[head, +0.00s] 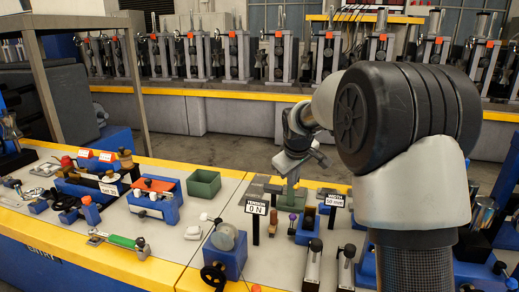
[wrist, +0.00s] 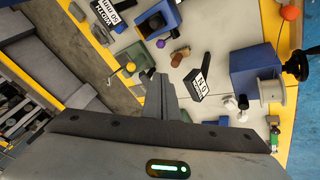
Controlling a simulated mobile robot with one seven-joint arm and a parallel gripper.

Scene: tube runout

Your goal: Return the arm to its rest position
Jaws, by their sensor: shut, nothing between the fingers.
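My arm (head: 415,130) rises at the right of the head view and bends over toward the bench. My gripper (head: 288,165) hangs above the back part of the bench, near the tension sign. In the wrist view its fingers (wrist: 163,80) are together with nothing between them. Below and around them are the tension sign (wrist: 201,84) reading 0 N, a brown cylinder (wrist: 180,58) and a green part (wrist: 130,66). The exact height of the fingers above the bench cannot be told.
The tension sign (head: 256,207) and width sign (head: 331,197) stand near my gripper. A blue block with handwheel (head: 226,252) is in front, a green bin (head: 204,183) left. Dark posts (head: 313,262) stand near my arm. A row of machines (head: 237,55) lines the back.

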